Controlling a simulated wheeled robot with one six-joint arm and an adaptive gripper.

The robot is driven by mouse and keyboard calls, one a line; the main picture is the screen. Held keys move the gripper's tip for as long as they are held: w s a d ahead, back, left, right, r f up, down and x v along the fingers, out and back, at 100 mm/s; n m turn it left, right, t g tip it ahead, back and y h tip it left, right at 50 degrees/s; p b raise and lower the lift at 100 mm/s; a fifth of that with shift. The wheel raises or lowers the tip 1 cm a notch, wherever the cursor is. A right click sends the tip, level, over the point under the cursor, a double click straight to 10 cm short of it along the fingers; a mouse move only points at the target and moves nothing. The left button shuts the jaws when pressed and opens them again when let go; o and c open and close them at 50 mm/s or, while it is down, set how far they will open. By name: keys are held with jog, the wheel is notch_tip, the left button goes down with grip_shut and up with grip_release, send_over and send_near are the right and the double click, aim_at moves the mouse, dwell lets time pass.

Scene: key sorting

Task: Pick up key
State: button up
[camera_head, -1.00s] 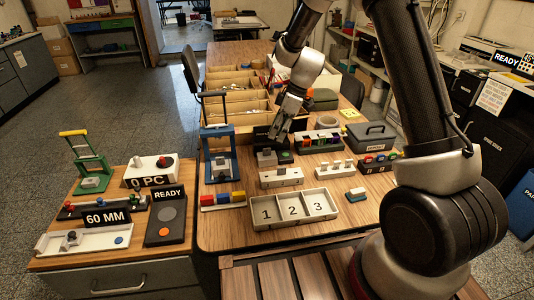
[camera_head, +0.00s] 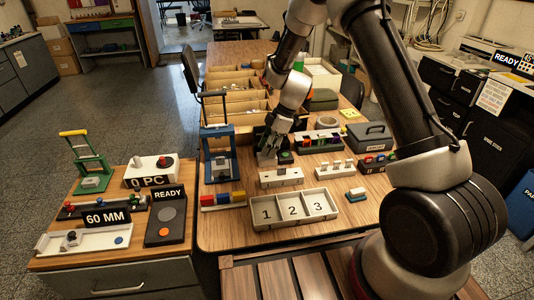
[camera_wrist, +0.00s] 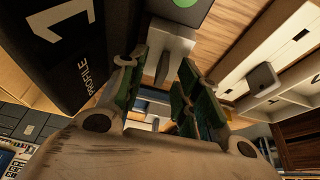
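My gripper (camera_head: 268,152) is low over the back middle of the wooden table, at a black station with a green button. In the wrist view my gripper (camera_wrist: 168,62) is open, with green-padded fingers apart. A pale grey block (camera_wrist: 172,38) with a slim darker grey piece (camera_wrist: 164,66) shows between and beyond the fingertips. The slim piece may be the key; I cannot tell for sure, nor whether a finger touches it. In the head view my fingers largely hide this spot.
A black panel marked PROFILE (camera_wrist: 65,45) stands close beside one finger. A white block with a grey knob (camera_head: 281,178) and a tray marked 1, 2, 3 (camera_head: 294,222) lie nearer. A blue press frame (camera_head: 219,155) is to the left, a grey box (camera_head: 369,136) to the right.

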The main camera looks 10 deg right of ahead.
grip_shut()
notch_tip(320, 180, up, 10)
dwell(0.6)
